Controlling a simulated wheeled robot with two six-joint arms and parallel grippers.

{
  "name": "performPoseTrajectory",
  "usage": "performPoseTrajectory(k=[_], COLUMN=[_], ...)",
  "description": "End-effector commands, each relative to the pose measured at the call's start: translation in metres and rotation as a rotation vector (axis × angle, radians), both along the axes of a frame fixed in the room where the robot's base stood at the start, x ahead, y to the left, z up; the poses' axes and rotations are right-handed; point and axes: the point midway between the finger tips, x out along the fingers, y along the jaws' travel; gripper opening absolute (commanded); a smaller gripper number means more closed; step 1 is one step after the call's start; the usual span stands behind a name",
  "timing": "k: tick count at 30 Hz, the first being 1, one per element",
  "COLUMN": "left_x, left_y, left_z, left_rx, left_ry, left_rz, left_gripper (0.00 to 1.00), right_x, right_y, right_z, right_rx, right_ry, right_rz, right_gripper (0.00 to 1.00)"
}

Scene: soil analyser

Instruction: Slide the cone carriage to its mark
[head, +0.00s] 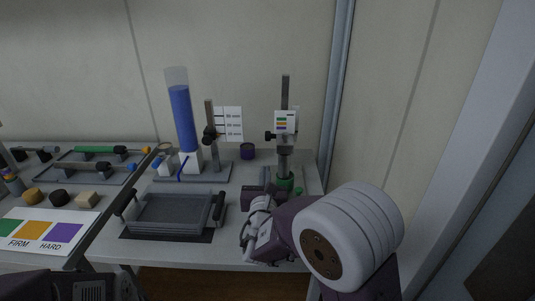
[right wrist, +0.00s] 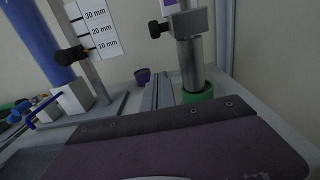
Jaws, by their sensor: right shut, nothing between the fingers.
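An upright dark post stands at the right of the bench. A grey block with a side knob, which looks like the cone carriage (head: 284,137), is clamped on it below a coloured card. In the right wrist view the carriage (right wrist: 186,23) sits above a thick grey cylinder (right wrist: 190,62). The cylinder's lower end is in or behind a green cup (right wrist: 198,93); the cone tip is hidden. My right gripper (head: 265,174) is shut and empty, low beside the post's left side, apart from the carriage. My left gripper is out of view.
Left of the post stand a purple cup (head: 247,151), a scale card (head: 229,124) on its own post and a tall blue cylinder (head: 184,120). A grey tray (head: 170,226) lies in front. Tools and samples fill the left. The wall is close behind.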

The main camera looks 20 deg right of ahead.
Motion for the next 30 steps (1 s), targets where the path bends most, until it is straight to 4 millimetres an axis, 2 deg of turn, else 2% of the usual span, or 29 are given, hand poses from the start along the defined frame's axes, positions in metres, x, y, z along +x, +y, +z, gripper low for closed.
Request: performPoseTrajectory(k=[3,8,9,10,15,30], left_x=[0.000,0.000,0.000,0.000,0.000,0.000], left_y=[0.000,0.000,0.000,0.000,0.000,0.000], left_z=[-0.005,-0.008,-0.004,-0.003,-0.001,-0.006], left_rx=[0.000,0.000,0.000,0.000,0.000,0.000], left_ry=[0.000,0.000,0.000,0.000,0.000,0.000], left_rz=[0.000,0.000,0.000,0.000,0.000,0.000], left_gripper=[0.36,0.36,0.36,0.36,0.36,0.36], right_x=[0.026,0.058,0.058,0.059,0.064,0.066], right_y=[-0.009,-0.019,-0.018,-0.018,-0.019,-0.020], right_z=[-0.003,-0.003,0.010,0.016,0.033,0.042], right_rx=[0.001,0.000,0.002,0.003,0.002,0.002], right_ry=[0.000,0.000,-0.005,-0.005,-0.002,-0.004], right_rz=[-0.005,-0.005,-0.002,-0.002,-0.001,-0.002], right_gripper=[0.00,0.00,0.00,0.00,0.00,0.00])
